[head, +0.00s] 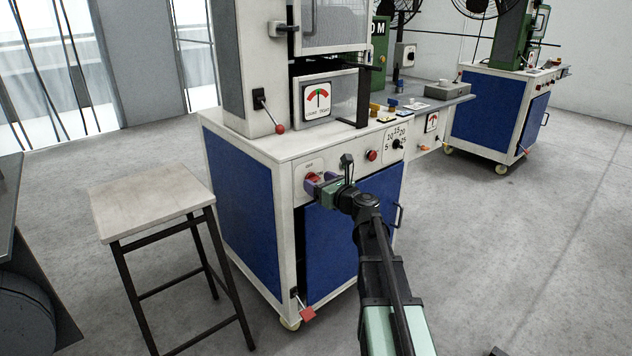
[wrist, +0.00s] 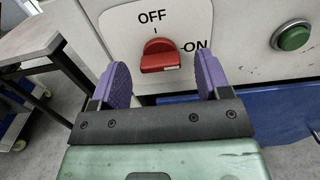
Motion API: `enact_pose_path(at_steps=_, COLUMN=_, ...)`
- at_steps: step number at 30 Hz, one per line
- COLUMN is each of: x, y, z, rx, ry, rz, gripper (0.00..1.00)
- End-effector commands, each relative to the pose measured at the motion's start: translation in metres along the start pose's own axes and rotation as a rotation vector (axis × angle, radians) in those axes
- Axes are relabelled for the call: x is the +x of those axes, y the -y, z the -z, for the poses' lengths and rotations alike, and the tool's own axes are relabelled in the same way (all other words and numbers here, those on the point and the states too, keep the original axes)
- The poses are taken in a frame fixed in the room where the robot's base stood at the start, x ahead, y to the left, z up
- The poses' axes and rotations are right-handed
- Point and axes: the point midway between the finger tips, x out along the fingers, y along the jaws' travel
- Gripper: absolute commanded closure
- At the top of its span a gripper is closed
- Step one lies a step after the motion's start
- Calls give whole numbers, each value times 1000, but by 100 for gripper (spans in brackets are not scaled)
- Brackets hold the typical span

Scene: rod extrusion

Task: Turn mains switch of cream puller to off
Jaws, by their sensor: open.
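The mains switch is a red rotary knob (wrist: 160,62) on a pale plate on the front of the cream puller (head: 262,152). OFF is printed above it and ON to its right. Its bar lies about level, one end towards the ON mark. My gripper (wrist: 162,72), with purple finger pads, is open, with one finger on each side of the knob. I cannot tell whether either finger touches it. In the head view the gripper (head: 318,184) is at the panel's left end and partly covers the red switch (head: 311,177).
A green button (wrist: 294,37) sits right of the switch. A red button (head: 371,155) and a numbered dial (head: 396,144) are further right. A stool (head: 150,196) stands left of the cabinet. A red-ended pedal (head: 307,313) sticks out below. A similar green machine (head: 508,100) stands behind.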

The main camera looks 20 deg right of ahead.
Motion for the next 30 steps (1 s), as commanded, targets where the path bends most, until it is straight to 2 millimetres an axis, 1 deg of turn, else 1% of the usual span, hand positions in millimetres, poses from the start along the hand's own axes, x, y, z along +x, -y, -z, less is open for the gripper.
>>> enact_pose_path(at_steps=1, x=9, y=1, z=0, rx=0, ry=0, rz=-1, gripper=30)
enact_pose_path(at_steps=4, x=16, y=0, z=0, rx=0, ry=0, rz=-2, gripper=30)
enact_pose_path(at_steps=11, x=17, y=-1, z=0, rx=-1, ry=0, rz=-1, gripper=30)
enact_pose_path(at_steps=12, x=17, y=-1, z=0, rx=-1, ry=0, rz=-1, gripper=33)
enact_pose_path(at_steps=14, x=17, y=-1, z=0, rx=-1, ry=0, rz=-1, gripper=42)
enact_pose_path(at_steps=21, x=17, y=-1, z=0, rx=-1, ry=0, rz=-1, gripper=79)
enact_pose_path(at_steps=30, x=17, y=-1, z=0, rx=-29, ry=0, rz=-1, gripper=79)
